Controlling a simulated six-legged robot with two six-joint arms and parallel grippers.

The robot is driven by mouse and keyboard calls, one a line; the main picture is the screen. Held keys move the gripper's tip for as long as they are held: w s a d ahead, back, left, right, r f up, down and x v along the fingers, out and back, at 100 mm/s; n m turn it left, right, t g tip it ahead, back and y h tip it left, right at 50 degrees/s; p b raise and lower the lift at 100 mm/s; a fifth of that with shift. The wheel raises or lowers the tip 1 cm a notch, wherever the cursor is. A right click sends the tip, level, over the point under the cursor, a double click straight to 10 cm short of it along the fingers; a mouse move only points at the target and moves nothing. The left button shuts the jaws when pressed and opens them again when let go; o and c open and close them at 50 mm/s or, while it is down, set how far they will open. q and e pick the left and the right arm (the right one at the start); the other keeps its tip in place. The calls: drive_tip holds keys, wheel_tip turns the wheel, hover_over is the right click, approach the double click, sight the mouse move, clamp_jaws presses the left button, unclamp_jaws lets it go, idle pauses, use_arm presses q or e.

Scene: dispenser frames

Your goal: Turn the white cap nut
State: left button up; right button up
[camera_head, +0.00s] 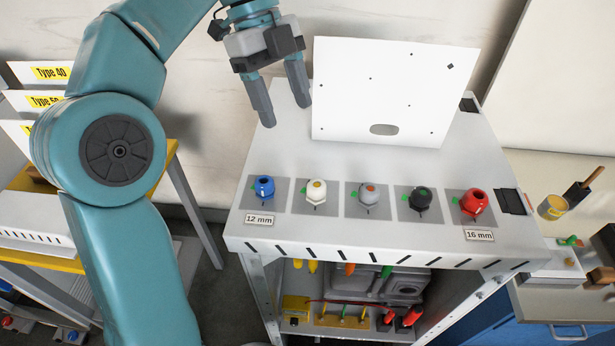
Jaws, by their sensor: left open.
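The white cap nut (316,190) stands on a grey square plate on the bench top, second from the left in a row. A blue cap nut (263,187) is to its left, and grey (369,193), black (420,198) and red (473,203) ones are to its right. My left gripper (283,112) is open and empty, above and behind the row, up and slightly left of the white cap nut. It is apart from all the nuts. My right gripper is not in view.
A white upright panel (390,85) stands behind the nuts. Labels 12 mm (259,219) and 16 mm (479,235) sit at the front edge. Tools fill a shelf below. A table with a yellow cup (552,207) is at the right.

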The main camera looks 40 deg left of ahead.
use_arm(q)
approach(315, 182)
drive_tip(key=d+f, duration=0.1)
drive_tip(key=x, duration=0.3)
drive_tip(key=s+b+x, duration=0.1)
drive_tip(key=x, duration=0.1)
drive_tip(key=shift+a+f, duration=0.2)
drive_tip(key=shift+a, duration=0.15)
drive_tip(key=shift+w+d+f, duration=0.25)
drive_tip(key=shift+d+f, duration=0.15)
drive_tip(key=shift+f, duration=0.1)
drive_tip(key=shift+w+d+f, duration=0.25)
drive_tip(key=shift+d+f, duration=0.2)
drive_tip(key=shift+f, duration=0.1)
drive_tip(key=shift+s+a, duration=0.35)
drive_tip(key=shift+w+d, duration=0.25)
drive_tip(key=shift+w, duration=0.05)
drive_tip(key=c, duration=0.8)
drive_tip(key=shift+s+a, duration=0.1)
drive_tip(key=shift+c, duration=1.2)
